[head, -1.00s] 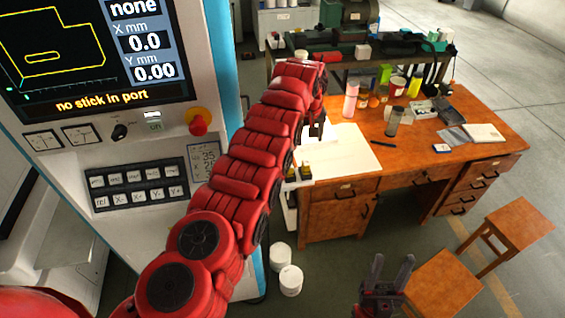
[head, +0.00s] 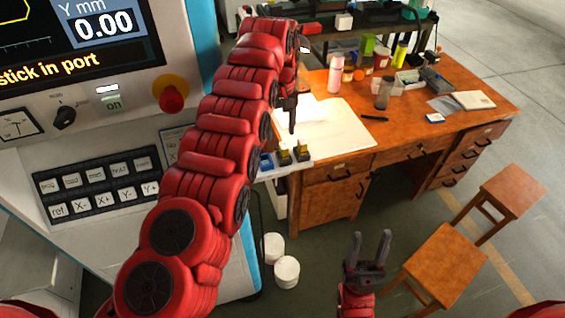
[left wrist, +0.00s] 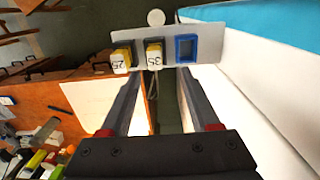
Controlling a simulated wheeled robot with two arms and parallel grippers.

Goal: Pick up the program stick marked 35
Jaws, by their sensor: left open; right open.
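The program stick marked 35 (left wrist: 154,54) stands upright in a grey holder (left wrist: 105,56), in the middle place. It is yellow on top with a white label; it also shows in the head view (head: 284,158). Another yellow stick (left wrist: 121,60), its label seeming to read 25, stands to its left in the left wrist view. My left gripper (left wrist: 157,78) is open and empty, its fingers pointing toward the holder, with stick 35 beyond the gap between the fingertips. In the head view my left gripper (head: 292,118) is above the holder. My right gripper (head: 371,248) is open and empty, low at the right.
A blue-framed place (left wrist: 186,49), seemingly empty, sits at the holder's right end in the wrist view. The machine's control panel (head: 105,105) stands at left. A wooden desk (head: 420,135) with paper and bottles is behind. Two stools (head: 440,262) stand at right.

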